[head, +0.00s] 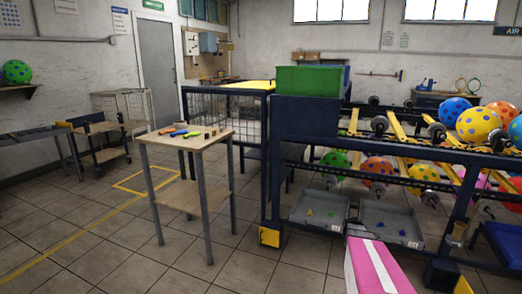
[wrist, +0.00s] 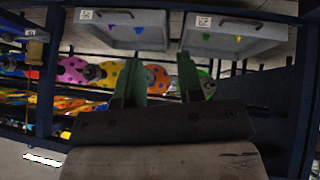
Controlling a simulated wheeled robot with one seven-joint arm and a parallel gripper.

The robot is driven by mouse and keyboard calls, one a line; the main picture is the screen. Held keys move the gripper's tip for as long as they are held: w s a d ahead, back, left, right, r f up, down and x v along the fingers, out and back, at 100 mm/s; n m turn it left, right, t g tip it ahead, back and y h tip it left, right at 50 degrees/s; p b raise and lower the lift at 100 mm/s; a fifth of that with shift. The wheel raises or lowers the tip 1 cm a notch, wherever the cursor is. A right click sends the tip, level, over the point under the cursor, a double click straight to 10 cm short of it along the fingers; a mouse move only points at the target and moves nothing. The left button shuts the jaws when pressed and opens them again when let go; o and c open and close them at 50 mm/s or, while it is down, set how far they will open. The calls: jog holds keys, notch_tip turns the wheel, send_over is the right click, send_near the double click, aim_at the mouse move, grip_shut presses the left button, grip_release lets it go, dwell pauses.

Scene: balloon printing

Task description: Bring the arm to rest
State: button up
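My gripper (wrist: 158,72) shows in the wrist view, with two green fingers standing apart and nothing held between them. The dark gripper body (wrist: 165,122) fills the lower middle of that view. Dotted balloons and two grey trays lie beyond the fingers. I do not make out my gripper in the head view, so its exact distance from the rack cannot be told.
A dark rack (head: 310,120) with yellow rails and dotted balloons (head: 478,124) stands at the right. Grey trays (head: 392,224) with small coloured pieces sit low on it. A small wooden table (head: 185,141) holds coloured items.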

jog(key=s+a+r+n+g+y, duration=0.1)
jog(key=s+a+r+g+y, duration=0.1)
jog(key=s+a, duration=0.7)
jog(key=s+a+r+n+g+y, duration=0.2)
jog(key=s+a+r+g, duration=0.2)
jog(key=s+a, duration=0.6)
jog(key=a+r, duration=0.1)
jog(key=a, duration=0.6)
jog(key=shift+a+r, duration=0.15)
jog(key=shift+a, duration=0.15)
